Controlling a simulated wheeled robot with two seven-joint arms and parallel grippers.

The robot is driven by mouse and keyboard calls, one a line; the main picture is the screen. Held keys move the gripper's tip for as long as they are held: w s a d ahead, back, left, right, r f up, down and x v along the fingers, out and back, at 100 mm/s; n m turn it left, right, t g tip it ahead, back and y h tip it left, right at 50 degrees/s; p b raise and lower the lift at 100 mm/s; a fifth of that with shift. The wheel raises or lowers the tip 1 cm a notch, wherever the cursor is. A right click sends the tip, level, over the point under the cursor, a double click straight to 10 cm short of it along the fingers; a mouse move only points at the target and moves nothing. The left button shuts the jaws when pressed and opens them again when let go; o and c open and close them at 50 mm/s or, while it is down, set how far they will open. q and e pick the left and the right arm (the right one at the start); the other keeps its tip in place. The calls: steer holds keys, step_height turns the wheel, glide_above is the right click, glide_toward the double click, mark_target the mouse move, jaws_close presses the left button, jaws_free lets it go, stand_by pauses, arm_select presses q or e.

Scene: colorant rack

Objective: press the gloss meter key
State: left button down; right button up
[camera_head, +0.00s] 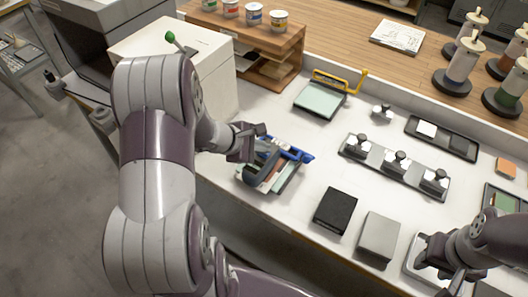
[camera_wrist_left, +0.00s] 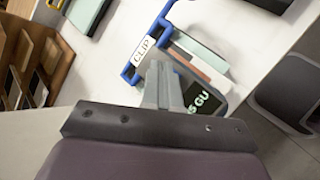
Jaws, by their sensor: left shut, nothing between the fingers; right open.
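The gloss meter (camera_head: 264,174) appears as a rounded grey body at a blue-framed clip holder (camera_head: 300,156) on the white bench. In the left wrist view, its dark display with partly hidden "GU" lettering (camera_wrist_left: 208,100) shows beside the fingers. My left gripper (camera_head: 258,130) is shut and empty, just above the meter's far end. In the left wrist view, the shut fingers (camera_wrist_left: 156,68) cover part of the meter. I cannot make out the key or tell whether the fingertips touch it. My right gripper (camera_head: 442,268) is open at the lower right, away from the meter.
A black block (camera_head: 335,210) and a grey block (camera_head: 379,236) lie to the right of the meter. A tray of several knobbed weights (camera_head: 397,164) and a yellow-handled pad (camera_head: 320,101) lie behind. The wooden rack (camera_head: 290,45) stands at the back left.

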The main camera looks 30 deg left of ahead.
mark_target(261, 155)
arm_select(q)
steer(key=shift+r, duration=0.1)
steer(key=shift+r+p, duration=0.55)
steer(key=shift+r, duration=0.15)
step_height(261, 155, up, 5)
steer(key=p, duration=0.3)
steer(key=shift+p, duration=0.35)
steer(key=shift+f, duration=0.1)
stand_by(0.5)
